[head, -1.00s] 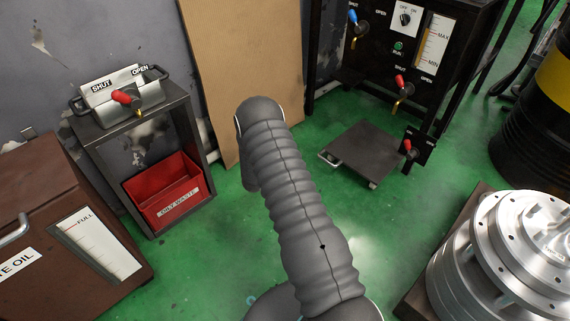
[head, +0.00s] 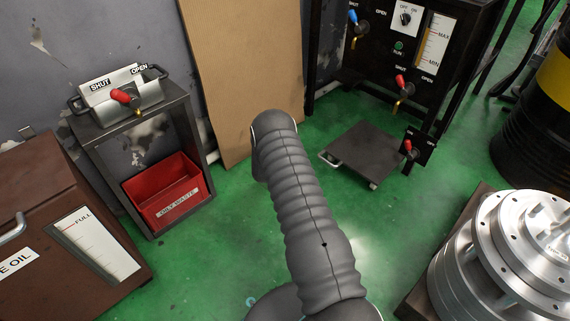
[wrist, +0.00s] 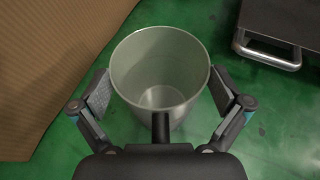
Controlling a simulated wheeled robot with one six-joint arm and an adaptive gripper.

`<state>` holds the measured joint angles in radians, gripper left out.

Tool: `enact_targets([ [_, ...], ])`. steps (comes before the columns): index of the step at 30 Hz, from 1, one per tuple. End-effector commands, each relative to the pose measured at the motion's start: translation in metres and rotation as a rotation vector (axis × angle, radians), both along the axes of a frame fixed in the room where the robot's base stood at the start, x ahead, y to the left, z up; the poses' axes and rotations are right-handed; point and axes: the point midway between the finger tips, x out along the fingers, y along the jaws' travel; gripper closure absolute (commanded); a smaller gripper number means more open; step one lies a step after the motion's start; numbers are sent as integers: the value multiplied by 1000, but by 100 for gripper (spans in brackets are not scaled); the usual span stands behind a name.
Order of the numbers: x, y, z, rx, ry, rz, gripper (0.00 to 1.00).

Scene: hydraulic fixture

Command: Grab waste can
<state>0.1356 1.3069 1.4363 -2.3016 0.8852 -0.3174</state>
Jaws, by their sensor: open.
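The waste can shows in the wrist view as a pale, round, open-topped can (wrist: 160,58). It stands upright on the green floor and looks empty inside. My gripper (wrist: 160,92) is open, with one finger on each side of the can near its rim. Small gaps seem to show between the finger pads and the can's wall, but I cannot tell whether either pad touches. In the head view my arm hides the can and the gripper.
A cardboard sheet (head: 245,75) leans on the wall beside the can. A low dark plate with a handle (head: 368,150) lies to the right. A red oily-waste bin (head: 168,190) sits in the stand at left. Silver flanged parts (head: 510,245) are at front right.

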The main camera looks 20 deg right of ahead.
Motion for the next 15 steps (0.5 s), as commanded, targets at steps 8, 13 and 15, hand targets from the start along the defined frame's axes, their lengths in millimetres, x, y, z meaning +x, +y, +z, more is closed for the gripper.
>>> enact_targets([
  [8,0,0,0,0,0,0,65],
  [13,0,0,0,-1,-1,0,69],
  [15,0,0,1,-1,-1,0,69],
])
